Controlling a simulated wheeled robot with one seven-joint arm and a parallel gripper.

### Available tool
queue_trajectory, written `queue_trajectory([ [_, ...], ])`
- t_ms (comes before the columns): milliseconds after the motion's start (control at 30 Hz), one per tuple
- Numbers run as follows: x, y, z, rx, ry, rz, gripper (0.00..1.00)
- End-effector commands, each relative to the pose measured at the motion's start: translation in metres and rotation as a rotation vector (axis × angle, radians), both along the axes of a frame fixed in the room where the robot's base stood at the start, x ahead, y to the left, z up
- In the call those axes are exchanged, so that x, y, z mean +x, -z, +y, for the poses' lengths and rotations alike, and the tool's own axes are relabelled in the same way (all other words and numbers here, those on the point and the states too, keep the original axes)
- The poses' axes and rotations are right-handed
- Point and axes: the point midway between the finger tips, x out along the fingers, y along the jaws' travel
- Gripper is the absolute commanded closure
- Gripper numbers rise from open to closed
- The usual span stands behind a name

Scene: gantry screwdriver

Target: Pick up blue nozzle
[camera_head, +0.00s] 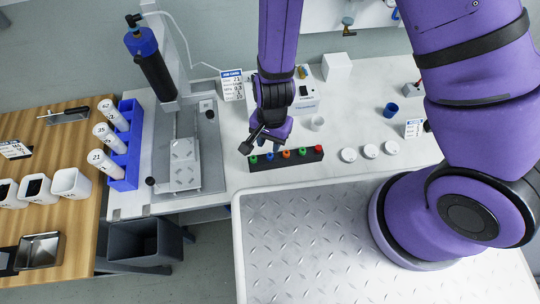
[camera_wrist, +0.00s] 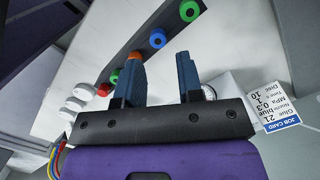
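The blue nozzle (camera_head: 270,157) stands in a black rack (camera_head: 262,166) on the white bench, between a green nozzle (camera_head: 254,159) and an orange nozzle (camera_head: 286,154). In the wrist view the blue nozzle (camera_wrist: 157,39) lies beyond my fingertips, with nothing covering its top. My gripper (camera_head: 268,134) is just behind and above the rack in the head view. In the wrist view my gripper (camera_wrist: 158,76) has its two fingers apart, with nothing held between them. The left finger partly overlaps the orange nozzle (camera_wrist: 134,56) in the picture.
Another green nozzle (camera_head: 302,152) and a red nozzle (camera_head: 318,149) fill the rack's right end. White round caps (camera_head: 370,151) lie to the right. A job card (camera_head: 232,84) and a small device (camera_head: 305,106) stand behind. The gantry machine (camera_head: 183,160) is left of the rack.

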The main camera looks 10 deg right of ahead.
Motion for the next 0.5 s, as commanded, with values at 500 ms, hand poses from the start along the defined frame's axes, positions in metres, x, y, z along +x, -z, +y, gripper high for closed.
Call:
queue_trajectory([
  [500, -0.004, 0.047, -0.002, 0.000, -0.001, 0.002, 0.66],
])
